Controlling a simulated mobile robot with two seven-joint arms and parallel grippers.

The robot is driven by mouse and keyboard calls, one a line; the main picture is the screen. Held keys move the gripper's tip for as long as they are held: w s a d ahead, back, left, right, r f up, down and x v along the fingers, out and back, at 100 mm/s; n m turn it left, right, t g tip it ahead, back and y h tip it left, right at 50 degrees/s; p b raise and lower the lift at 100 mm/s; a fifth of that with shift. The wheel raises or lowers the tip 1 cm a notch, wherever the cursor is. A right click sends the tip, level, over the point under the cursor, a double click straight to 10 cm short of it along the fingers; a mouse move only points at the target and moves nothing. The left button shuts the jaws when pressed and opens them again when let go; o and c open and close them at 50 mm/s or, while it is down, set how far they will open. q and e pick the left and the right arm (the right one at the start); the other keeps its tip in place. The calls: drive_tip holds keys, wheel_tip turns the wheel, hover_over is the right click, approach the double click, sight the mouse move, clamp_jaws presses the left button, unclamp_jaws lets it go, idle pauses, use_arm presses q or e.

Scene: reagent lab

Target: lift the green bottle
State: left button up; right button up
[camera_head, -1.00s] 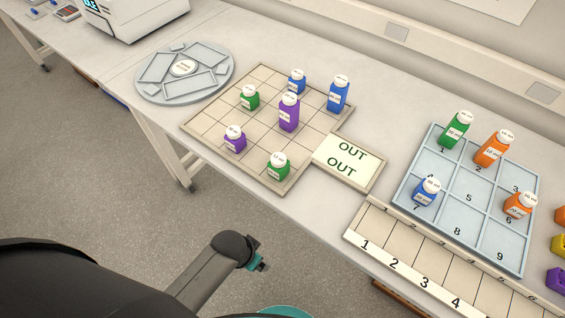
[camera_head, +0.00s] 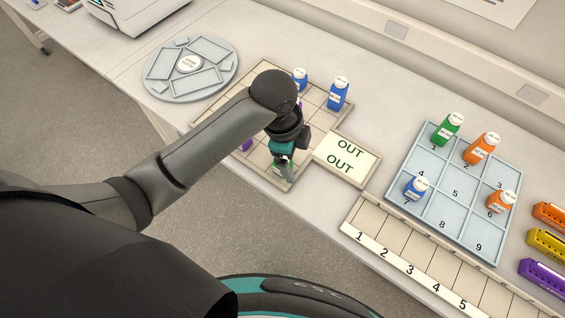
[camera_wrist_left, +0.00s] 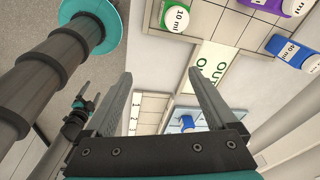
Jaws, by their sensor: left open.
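My left gripper (camera_head: 287,172) is over the front part of the gridded board (camera_head: 208,122), pointing down and open. It covers most of the front green bottle, and only a little of that bottle shows by the fingers. In the left wrist view a green bottle with a white 10 ml cap (camera_wrist_left: 176,17) is at the top edge, beyond the open fingers (camera_wrist_left: 160,85) and not between them. Another green bottle (camera_head: 446,130) stands in cell 1 of the blue numbered tray (camera_head: 402,160). What looks like my right gripper (camera_wrist_left: 83,105) is small and dark at the left.
Two blue bottles (camera_head: 338,97) stand at the back of the board. A purple bottle (camera_head: 246,145) shows partly behind my arm. The OUT plate (camera_head: 345,157) adjoins the board on the right. Orange bottles (camera_head: 481,149) and a blue one stand in the numbered tray.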

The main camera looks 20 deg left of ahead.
use_arm(q)
drive_tip(key=w+a+r+m+g+y, duration=0.1)
drive_tip(key=w+a+r+m+y, duration=0.1)
drive_tip(key=w+a+r+m, duration=0.25)
drive_tip(key=shift+m, duration=0.45)
drive_tip(key=f, duration=1.5)
drive_tip(key=shift+s+d+f, duration=0.15)
drive_tip(key=shift+d+f, duration=0.05)
drive_tip(key=shift+f, duration=0.05)
drive_tip(key=shift+c, duration=0.4)
clamp_jaws()
